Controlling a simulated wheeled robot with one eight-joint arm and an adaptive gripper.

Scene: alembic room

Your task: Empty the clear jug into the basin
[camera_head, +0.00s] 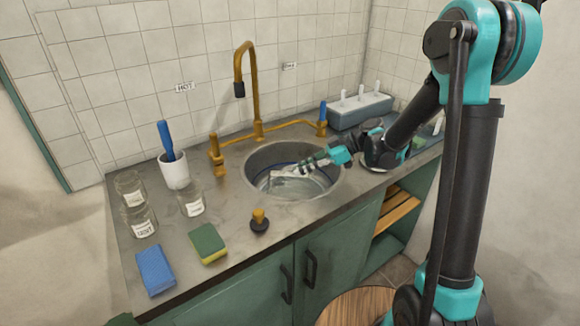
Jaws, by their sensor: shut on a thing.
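The round metal basin (252,163) is set into the grey counter below the brass tap. My gripper (305,167) reaches in from the right, over the basin, with its fingers low near the bowl. It is shut on a clear, glassy thing (288,184) that looks like the clear jug. The jug's outline blends with the basin behind it, so its tilt and any contents cannot be made out. A bluish band shows inside the basin around the gripper.
The brass tap (256,90) arches behind the basin. A grey rack (361,110) stands at the back right. Labelled glass jars (143,222), a white cup (174,172) with a blue-handled brush, sponges (208,244) and a black-and-brass plug (259,221) occupy the counter's left and front.

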